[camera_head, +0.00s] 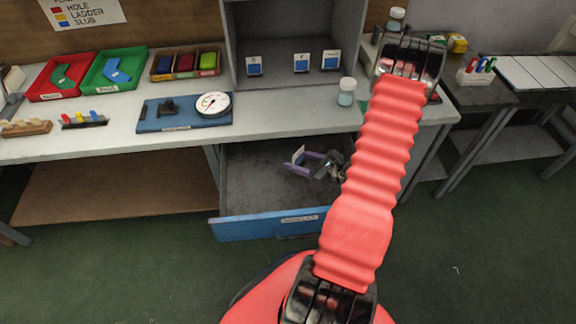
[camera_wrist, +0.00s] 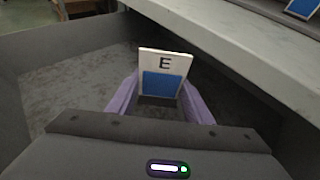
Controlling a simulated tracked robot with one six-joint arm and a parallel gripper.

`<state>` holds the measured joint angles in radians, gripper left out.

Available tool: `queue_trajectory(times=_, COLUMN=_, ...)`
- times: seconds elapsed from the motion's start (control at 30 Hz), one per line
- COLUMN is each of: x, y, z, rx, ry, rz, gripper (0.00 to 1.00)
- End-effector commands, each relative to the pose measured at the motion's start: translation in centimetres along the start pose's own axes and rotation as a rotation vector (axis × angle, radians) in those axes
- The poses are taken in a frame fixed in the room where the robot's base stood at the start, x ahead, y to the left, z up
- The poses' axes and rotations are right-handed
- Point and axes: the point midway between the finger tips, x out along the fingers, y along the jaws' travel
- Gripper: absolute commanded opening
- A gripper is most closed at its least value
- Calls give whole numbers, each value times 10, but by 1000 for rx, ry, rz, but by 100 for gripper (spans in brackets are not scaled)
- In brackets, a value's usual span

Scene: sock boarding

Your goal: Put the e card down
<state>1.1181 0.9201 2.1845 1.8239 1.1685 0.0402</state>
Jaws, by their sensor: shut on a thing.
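The E card (camera_wrist: 164,74) is a white card with a black letter E above a blue square. My gripper (camera_wrist: 160,95) has purple fingers and is shut on the card, which stands nearly upright between the fingertips. In the head view the card (camera_head: 298,154) shows small and edge-tilted, with my gripper (camera_head: 306,158) beside it, over the open drawer (camera_head: 262,228). The drawer has a blue front and a grey, bare-looking floor. I cannot tell how high the card is above that floor.
The bench top (camera_head: 290,120) lies above and behind the drawer. A grey shelf unit on it holds similar cards, including one marked G (camera_head: 254,66) and one marked F (camera_head: 302,63).

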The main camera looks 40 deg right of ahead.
Motion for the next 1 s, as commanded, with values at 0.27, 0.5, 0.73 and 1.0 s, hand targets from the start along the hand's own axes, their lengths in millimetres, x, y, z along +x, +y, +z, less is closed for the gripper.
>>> queue_trajectory(times=0.27, x=14, y=0, z=-32, rx=1, ry=0, rz=0, gripper=25)
queue_trajectory(times=0.5, x=16, y=0, z=-38, rx=-1, ry=0, rz=0, gripper=25)
queue_trajectory(times=0.73, x=18, y=0, z=-37, rx=-1, ry=0, rz=1, gripper=25)
queue_trajectory(times=1.0, x=45, y=1, z=-26, rx=-3, ry=0, rz=3, gripper=25)
